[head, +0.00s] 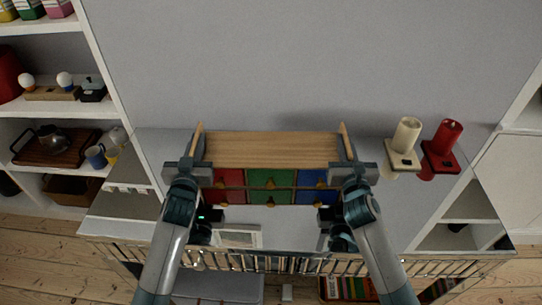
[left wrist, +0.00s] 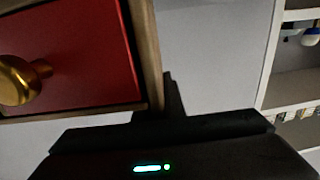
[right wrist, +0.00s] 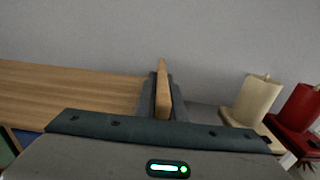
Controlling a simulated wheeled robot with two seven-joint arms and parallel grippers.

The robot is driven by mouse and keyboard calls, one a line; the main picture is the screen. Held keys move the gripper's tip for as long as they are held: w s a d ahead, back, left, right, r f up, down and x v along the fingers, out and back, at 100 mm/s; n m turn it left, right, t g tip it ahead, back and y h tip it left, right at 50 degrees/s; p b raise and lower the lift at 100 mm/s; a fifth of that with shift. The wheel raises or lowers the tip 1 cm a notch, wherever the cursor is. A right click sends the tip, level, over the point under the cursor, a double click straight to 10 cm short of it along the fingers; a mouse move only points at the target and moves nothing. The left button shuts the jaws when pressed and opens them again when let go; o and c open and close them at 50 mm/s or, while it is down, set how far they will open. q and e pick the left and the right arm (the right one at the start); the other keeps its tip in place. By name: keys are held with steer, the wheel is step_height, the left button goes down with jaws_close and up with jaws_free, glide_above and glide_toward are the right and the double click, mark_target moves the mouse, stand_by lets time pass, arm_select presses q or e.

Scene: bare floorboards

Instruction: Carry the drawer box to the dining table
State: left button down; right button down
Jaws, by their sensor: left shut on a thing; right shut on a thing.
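The drawer box (head: 272,150) has a light wooden top with raised side edges and red, green and blue drawers with gold knobs. It is between my two grippers above a pale surface. My left gripper (head: 200,162) is shut on its left side; the left wrist view shows the red drawer (left wrist: 70,60) and the wooden side close up. My right gripper (head: 347,162) is shut on its right side edge, which stands between the fingers in the right wrist view (right wrist: 163,95). I cannot tell whether the box touches the surface below. No dining table is recognisable.
A cream candle (head: 407,135) and a red candle (head: 446,136) stand on holders right of the box. White shelves (head: 50,115) with a kettle, mugs and other items stand at left. A metal rail (head: 300,263) runs along the front.

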mark_target(345, 135)
arm_select(q)
steer(key=shift+r, duration=0.25)
arm_select(e)
steer(key=shift+r, duration=0.25)
